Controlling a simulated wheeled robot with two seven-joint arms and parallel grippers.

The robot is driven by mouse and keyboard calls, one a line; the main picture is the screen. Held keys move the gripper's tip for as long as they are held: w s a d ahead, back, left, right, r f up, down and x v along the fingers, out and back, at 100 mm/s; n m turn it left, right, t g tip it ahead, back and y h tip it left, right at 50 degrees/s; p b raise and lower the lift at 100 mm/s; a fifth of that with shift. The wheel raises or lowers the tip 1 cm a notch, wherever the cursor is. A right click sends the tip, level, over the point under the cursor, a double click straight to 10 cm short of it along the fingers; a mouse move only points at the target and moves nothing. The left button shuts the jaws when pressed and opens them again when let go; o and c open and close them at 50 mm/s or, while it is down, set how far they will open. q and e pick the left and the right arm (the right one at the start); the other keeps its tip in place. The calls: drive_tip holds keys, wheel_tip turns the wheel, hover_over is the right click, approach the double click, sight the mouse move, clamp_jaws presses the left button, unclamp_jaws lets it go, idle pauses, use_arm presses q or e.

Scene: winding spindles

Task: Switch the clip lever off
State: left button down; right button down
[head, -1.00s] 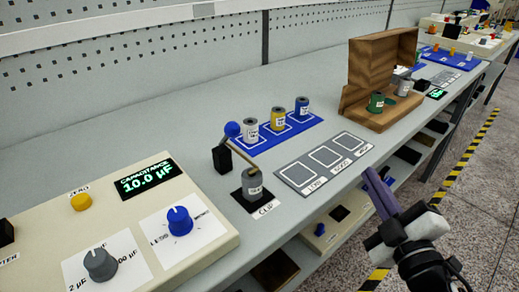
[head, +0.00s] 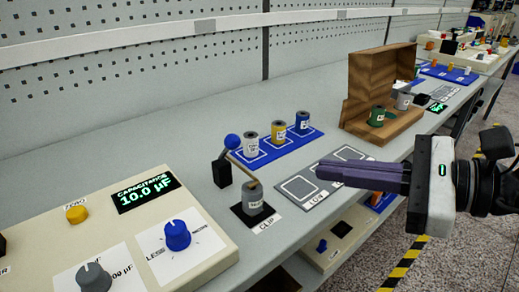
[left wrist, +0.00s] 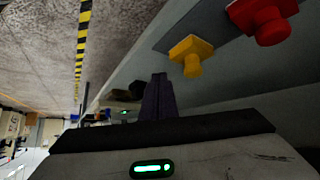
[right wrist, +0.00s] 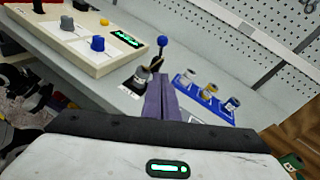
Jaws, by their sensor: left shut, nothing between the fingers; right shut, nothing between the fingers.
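The clip lever (head: 242,165) is a thin arm with a blue ball knob (head: 232,141), pivoted on a black block (head: 222,172). Its arm slopes down onto a grey spindle (head: 252,197) standing on a black pad labelled CLIP. The knob also shows in the right wrist view (right wrist: 162,41). My right gripper (head: 322,170) is shut and empty, right of the clip, over the sorting mat. In the right wrist view its fingertips partly overlap the clip area. My left gripper (left wrist: 158,78) is shut and empty, away from the clip; it is outside the head view.
A capacitance meter panel (head: 215,262) with knobs reads 10.0 µF at the left. Grey, yellow and blue spindles stand on a blue mat (head: 313,133) behind the lever. A wooden box (head: 384,82) holds spindles farther right. The left wrist view shows yellow (left wrist: 192,55) and red (left wrist: 262,18) buttons.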

use_arm(q)
drive_tip(key=shift+w+r, duration=0.1)
use_arm(e)
drive_tip(key=shift+a, duration=0.1)
use_arm(q)
drive_tip(key=shift+r, duration=0.1)
drive_tip(key=shift+r+p, duration=0.6)
drive_tip(key=shift+p, duration=0.5)
drive_tip(key=shift+w+r+p, duration=0.1)
drive_tip(key=shift+r+p, duration=0.3)
use_arm(e)
drive_tip(key=w+a, duration=0.7)
drive_tip(key=a, duration=0.4)
drive_tip(key=shift+f, duration=0.25)
use_arm(q)
drive_tip(key=shift+f, duration=0.1)
